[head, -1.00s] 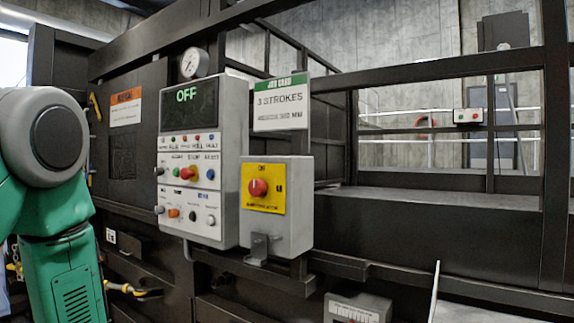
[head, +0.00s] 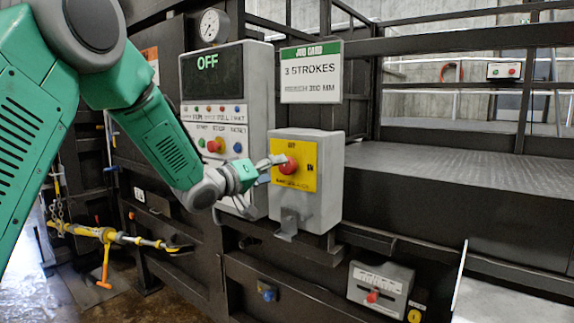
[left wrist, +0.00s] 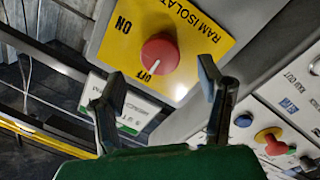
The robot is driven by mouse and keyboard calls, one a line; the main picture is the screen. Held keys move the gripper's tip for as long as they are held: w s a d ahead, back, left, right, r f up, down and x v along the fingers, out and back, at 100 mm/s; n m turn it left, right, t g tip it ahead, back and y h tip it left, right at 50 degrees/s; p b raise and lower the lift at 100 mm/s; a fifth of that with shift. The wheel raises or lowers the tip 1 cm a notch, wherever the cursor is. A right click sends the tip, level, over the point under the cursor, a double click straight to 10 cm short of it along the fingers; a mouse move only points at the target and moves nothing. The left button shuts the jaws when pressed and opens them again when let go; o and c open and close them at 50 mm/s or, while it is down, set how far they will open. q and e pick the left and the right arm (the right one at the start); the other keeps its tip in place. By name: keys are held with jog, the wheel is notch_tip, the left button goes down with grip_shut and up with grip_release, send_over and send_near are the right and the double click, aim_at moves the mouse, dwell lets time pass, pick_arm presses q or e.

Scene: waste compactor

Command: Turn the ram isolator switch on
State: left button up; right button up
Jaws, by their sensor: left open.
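The ram isolator switch is a red round knob (head: 288,165) on a yellow plate (head: 305,178) on a grey box (head: 325,205). In the left wrist view the red knob (left wrist: 159,54) has its white pointer line toward OFF. ON is printed on the plate's other side. My left gripper (head: 272,168) is in front of the box, just left of the knob in the head view. In the left wrist view the gripper (left wrist: 155,95) is open, its two fingers apart with the knob beyond and between them. I cannot tell whether a finger touches it. My right gripper is not in view.
A control panel (head: 200,85) reading OFF, with buttons, stands left of the isolator box. A job card (head: 311,75) reads 3 STROKES. A bracket (head: 289,222) juts out below the box. A yellow bar with chain (head: 110,235) hangs at the lower left.

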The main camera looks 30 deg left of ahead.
aim_at(284, 167)
pick_arm(q)
jog(key=w, duration=0.4)
jog(key=shift+w+d+p, duration=0.1)
jog(key=shift+d+p, duration=0.15)
jog(key=shift+p, duration=0.05)
jog(key=shift+w+a+f, duration=0.1)
jog(key=shift+w+a, duration=0.05)
jog(key=shift+w, duration=0.45)
jog(key=shift+d, duration=0.25)
jog(key=c, duration=1.2)
